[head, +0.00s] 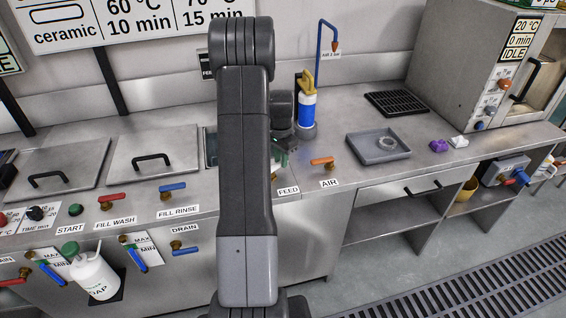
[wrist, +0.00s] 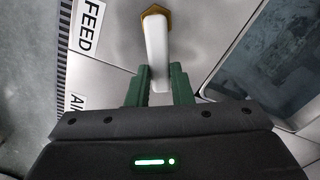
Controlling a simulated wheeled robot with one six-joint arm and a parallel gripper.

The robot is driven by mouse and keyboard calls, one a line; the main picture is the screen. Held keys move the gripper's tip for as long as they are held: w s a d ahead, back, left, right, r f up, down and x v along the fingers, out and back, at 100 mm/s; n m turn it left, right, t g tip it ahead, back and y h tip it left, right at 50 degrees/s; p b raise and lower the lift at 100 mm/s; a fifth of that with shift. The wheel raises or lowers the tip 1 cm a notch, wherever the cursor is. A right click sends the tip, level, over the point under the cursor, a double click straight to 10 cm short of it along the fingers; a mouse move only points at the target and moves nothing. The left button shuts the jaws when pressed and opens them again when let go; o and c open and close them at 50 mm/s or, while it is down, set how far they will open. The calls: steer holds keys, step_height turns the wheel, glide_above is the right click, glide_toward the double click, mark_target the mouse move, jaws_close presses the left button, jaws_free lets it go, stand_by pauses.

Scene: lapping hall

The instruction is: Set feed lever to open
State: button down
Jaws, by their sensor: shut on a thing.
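The feed lever (wrist: 156,42) has a white handle on a brass hex base in the wrist view. My gripper (wrist: 158,80) has its green fingers shut on the free end of that handle. The FEED label (wrist: 85,28) lies to the left of the lever in that view. In the head view my gripper (head: 282,158) is just past my arm, above the FEED label (head: 288,190).
The orange air lever (head: 322,163) stands close to the right of my gripper, by the AIR label (head: 329,183). A blue-and-yellow bottle (head: 308,108) stands behind. A grey tray (head: 378,147) lies right. Fill levers (head: 172,187) are left of my arm.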

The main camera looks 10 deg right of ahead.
steer(key=n, duration=0.1)
steer(key=w+n, duration=0.1)
steer(key=n, duration=0.1)
steer(key=shift+a+b, duration=0.35)
steer(key=n, duration=0.1)
steer(key=a+n, duration=0.1)
steer(key=n, duration=0.1)
steer(key=shift+w+a+n+b, duration=0.1)
steer(key=shift+w+n+b, duration=0.2)
steer(key=shift+w+b, duration=0.1)
steer(key=shift+w+a+n+b, duration=0.1)
steer(key=shift+a+n, duration=0.25)
steer(key=shift+n, duration=0.6)
steer(key=shift+w+a+n+b, duration=0.15)
steer(key=shift+a+n, duration=0.2)
steer(key=shift+n, duration=0.55)
steer(key=shift+a+n+b, duration=0.1)
steer(key=shift+a+n, duration=0.25)
steer(key=shift+n, duration=0.6)
steer(key=shift+r, duration=0.1)
steer(key=c, duration=1.3)
jaws_free()
step_height(320, 180, up, 14)
steer(key=shift+f, duration=0.15)
